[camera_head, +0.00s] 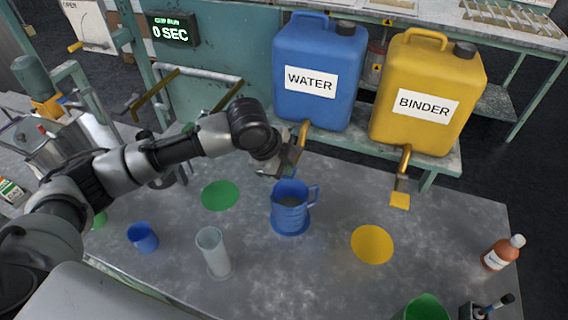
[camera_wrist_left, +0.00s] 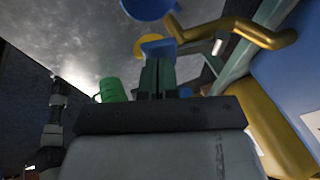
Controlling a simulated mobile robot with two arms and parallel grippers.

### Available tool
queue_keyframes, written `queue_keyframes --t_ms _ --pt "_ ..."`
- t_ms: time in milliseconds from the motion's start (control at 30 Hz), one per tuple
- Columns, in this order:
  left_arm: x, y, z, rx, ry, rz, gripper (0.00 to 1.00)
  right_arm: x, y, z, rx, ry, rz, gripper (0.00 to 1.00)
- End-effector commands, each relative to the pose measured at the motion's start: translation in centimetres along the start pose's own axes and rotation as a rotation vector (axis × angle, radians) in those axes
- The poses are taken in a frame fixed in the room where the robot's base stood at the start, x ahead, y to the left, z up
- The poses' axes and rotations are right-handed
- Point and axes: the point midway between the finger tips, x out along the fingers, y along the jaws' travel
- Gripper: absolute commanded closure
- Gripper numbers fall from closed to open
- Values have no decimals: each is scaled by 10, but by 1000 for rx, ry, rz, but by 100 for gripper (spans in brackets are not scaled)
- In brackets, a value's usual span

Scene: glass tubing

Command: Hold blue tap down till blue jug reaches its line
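The blue jug (camera_head: 288,212) stands upright on a blue spot on the table, below the water can's tap. Its rim also shows in the left wrist view (camera_wrist_left: 148,8). Its line and water level cannot be made out. The blue tap has a brass pipe (camera_head: 304,132) in the head view; its blue paddle (camera_wrist_left: 158,48) shows in the left wrist view. My left gripper (camera_head: 292,160) is at this tap, above the jug's back. Its fingers (camera_wrist_left: 157,70) look shut together, with tips at the paddle; contact cannot be judged. My right gripper is not seen.
The blue WATER can (camera_head: 322,62) and yellow BINDER can (camera_head: 425,75) stand on a shelf behind. The yellow tap paddle (camera_head: 400,200) hangs right. A clear cylinder (camera_head: 213,255) and blue cup (camera_head: 143,238) stand front left. A display (camera_head: 172,30) reads 0 SEC.

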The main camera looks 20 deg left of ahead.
Motion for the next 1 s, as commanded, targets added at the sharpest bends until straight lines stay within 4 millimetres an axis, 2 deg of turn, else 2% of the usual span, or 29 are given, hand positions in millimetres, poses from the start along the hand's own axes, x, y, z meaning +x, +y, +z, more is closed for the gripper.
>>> queue_keyframes --t_ms 67,533,933,967,1000 --pt "-4 -2 -1 0 0 0 100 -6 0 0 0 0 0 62" --pt "-8 -3 -2 -1 0 -1 100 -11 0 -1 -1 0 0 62" --pt "-47 -20 -18 -4 -2 -2 100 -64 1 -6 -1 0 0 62" --pt "-47 -19 -14 -4 -2 -7 100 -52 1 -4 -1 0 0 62" --pt "-54 -20 -14 -4 -2 -8 100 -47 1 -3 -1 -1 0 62"
